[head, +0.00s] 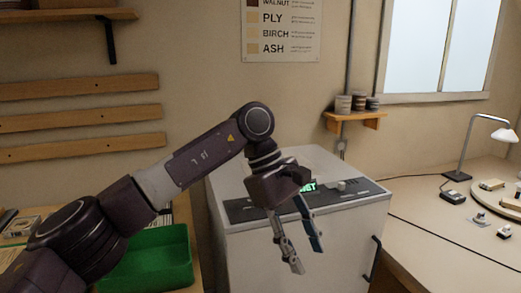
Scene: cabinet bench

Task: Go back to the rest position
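My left gripper (306,256) hangs from the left arm, fingers pointing down, in front of the light grey cabinet. Its two fingers are spread apart, with nothing between them. The cabinet (300,262) has a dark panel with a lit green display on top, partly hidden by the gripper, and a dark handle (374,258) at its right. My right gripper is not in the head view.
A green bin (150,262) stands on the bench at the lower left, behind my arm. At right, a bench (425,225) carries a white lamp (489,128) and several small items. A small wall shelf (355,120) holds several dark-banded cups.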

